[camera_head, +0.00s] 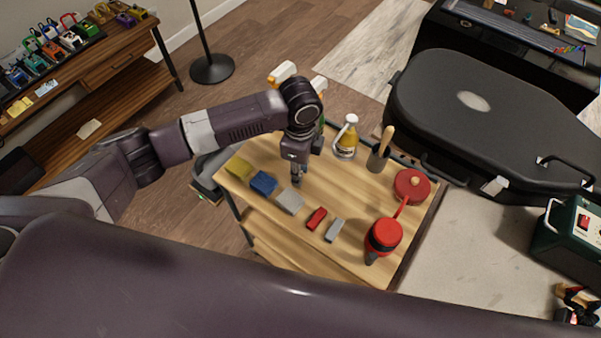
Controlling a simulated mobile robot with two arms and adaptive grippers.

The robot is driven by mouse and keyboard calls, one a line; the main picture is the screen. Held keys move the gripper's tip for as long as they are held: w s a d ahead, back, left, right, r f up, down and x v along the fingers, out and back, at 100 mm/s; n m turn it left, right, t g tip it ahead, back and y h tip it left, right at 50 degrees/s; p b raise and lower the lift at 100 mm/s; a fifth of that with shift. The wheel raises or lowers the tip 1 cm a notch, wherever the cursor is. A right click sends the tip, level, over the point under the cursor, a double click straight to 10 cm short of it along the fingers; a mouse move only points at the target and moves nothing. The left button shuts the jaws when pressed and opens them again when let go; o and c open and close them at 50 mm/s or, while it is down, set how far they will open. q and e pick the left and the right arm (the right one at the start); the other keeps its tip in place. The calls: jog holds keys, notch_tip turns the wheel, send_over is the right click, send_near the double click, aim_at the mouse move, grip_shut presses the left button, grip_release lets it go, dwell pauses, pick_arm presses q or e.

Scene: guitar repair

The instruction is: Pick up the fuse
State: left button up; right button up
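I cannot tell which of these, if any, is the fuse. My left gripper (297,181) points down over the cart, just behind the light grey block in the picture. Its fingertips are too small to tell whether they are open or shut. My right gripper is not in view.
A bottle with a white top (346,138), a dark cup with a wooden-handled tool (378,160), a red round container (411,186) and a red-and-black item (384,236) stand on the cart. A black case (480,125) is behind right. The cart's middle is fairly clear.

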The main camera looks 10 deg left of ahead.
pick_arm(q)
grip_shut()
jog(key=shift+r, duration=0.1)
